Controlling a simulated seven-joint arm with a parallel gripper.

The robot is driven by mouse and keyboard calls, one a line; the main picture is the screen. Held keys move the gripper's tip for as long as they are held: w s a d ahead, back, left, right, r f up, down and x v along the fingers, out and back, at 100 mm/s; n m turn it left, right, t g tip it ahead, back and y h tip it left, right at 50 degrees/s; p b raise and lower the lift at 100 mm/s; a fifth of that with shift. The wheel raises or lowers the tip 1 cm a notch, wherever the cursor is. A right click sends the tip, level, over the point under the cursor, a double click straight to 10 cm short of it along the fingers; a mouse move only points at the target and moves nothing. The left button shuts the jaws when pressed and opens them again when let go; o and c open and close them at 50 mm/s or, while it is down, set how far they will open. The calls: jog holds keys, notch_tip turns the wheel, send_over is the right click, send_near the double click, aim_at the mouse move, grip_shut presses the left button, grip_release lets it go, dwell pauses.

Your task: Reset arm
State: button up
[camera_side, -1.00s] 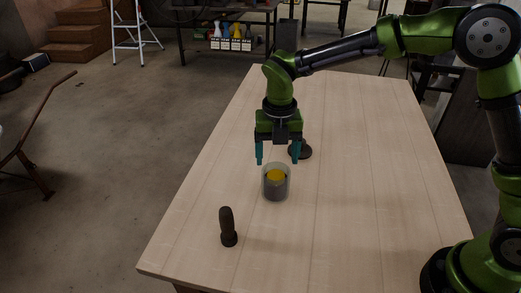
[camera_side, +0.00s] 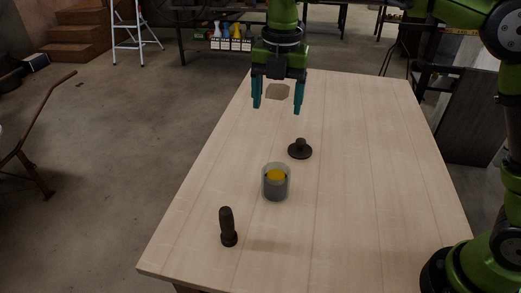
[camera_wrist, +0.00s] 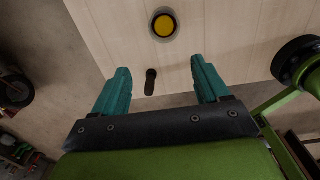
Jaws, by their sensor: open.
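My gripper (camera_side: 278,94) is open and empty, raised high above the far part of the table in the side view. Its two teal fingers point down and stand apart; they also show in the wrist view (camera_wrist: 160,88). A clear cup (camera_side: 276,188) with a dark lower part and a yellow thing (camera_side: 276,176) inside stands upright on the table, well below the gripper. In the wrist view the yellow top (camera_wrist: 164,26) shows at the upper middle.
The wooden table (camera_side: 370,180) is mostly bare. A dark round-based knob (camera_side: 300,150) sits behind the cup. Space around the gripper is clear.

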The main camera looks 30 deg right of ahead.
jog(key=s+d+m+t, duration=0.2)
jog(key=s+d+m, duration=0.2)
jog(key=m, duration=0.6)
jog(key=s+d+m+t+y, duration=0.1)
jog(key=s+d+m+t, duration=0.1)
jog(key=s+d+m, duration=0.3)
jog(key=s+d+f+m+t, duration=0.1)
jog(key=s+d+m, duration=0.3)
jog(key=s+m, duration=0.7)
jog(key=m+t, duration=0.1)
jog(key=m, duration=0.3)
jog(key=shift+d+m+t+y, duration=0.2)
jog(key=shift+m+t+y, duration=0.2)
